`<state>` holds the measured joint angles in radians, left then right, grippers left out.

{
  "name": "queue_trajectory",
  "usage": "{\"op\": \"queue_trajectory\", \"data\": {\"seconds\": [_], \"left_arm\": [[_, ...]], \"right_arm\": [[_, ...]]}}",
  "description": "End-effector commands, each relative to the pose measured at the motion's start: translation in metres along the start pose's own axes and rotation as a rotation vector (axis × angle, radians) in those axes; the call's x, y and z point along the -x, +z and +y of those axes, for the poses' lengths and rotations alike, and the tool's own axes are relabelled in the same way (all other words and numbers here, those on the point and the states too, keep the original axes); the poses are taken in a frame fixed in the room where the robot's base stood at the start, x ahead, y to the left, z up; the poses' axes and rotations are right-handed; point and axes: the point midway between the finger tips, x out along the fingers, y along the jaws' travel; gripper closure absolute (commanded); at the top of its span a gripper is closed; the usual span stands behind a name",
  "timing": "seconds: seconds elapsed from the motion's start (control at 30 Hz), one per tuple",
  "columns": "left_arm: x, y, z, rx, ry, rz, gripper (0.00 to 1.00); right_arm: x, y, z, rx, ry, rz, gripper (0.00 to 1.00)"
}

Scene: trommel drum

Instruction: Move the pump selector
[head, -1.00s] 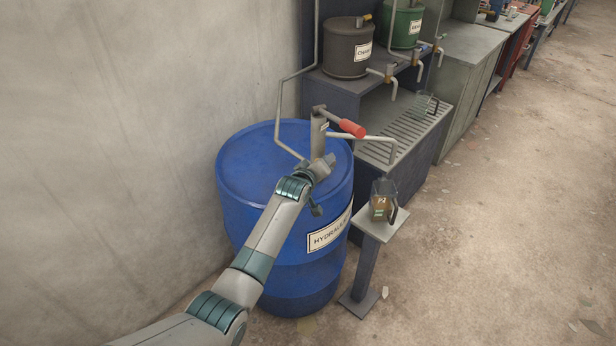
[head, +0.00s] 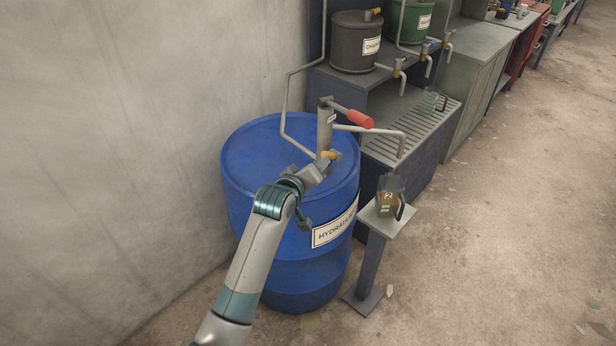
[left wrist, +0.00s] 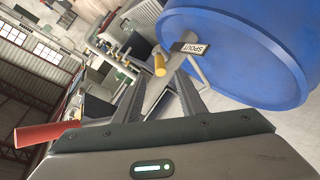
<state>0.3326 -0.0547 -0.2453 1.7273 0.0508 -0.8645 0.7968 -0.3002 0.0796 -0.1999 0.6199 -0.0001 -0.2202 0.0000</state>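The pump selector is a short lever with a yellow knob (head: 328,154) at the foot of the grey hand pump (head: 325,130) on the blue drum. My left gripper (head: 318,170) is just below and left of the knob in the head view. In the left wrist view its fingers (left wrist: 160,90) are apart, with the knob beyond the tips and nothing between them. I cannot tell whether a fingertip touches the selector. My right gripper is not in view.
The blue drum (head: 255,165) stands near the wall. The pump has a red handle (head: 360,119) and a spout pipe (head: 385,131) reaching right. A jug (head: 388,200) stands on a small stand (head: 402,222). A bench with a slatted top (head: 420,122) lies behind.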

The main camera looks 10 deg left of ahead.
Motion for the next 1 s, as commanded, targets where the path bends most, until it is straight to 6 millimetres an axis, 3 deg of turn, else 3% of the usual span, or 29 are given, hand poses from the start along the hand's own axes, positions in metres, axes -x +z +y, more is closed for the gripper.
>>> {"op": "queue_trajectory", "data": {"seconds": [0.2,0.4,0.8,0.93,0.97,1.0], "left_arm": [[0.03,0.001,-0.001,0.0,0.001,0.001,0.63],[0.046,0.0,0.0,-0.001,0.001,0.001,0.63],[0.051,0.0,0.0,-0.001,0.0,0.0,0.63],[0.05,0.001,-0.001,0.005,0.006,0.003,0.94],[0.049,0.001,-0.001,0.01,0.011,0.006,1.0],[0.048,0.002,-0.002,0.019,0.02,0.01,1.0]], "right_arm": [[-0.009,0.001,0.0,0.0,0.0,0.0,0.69],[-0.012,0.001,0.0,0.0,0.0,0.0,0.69],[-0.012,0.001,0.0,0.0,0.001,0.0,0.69],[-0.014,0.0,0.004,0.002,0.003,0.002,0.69],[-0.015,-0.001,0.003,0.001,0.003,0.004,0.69],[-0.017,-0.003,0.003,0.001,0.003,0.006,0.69]]}}
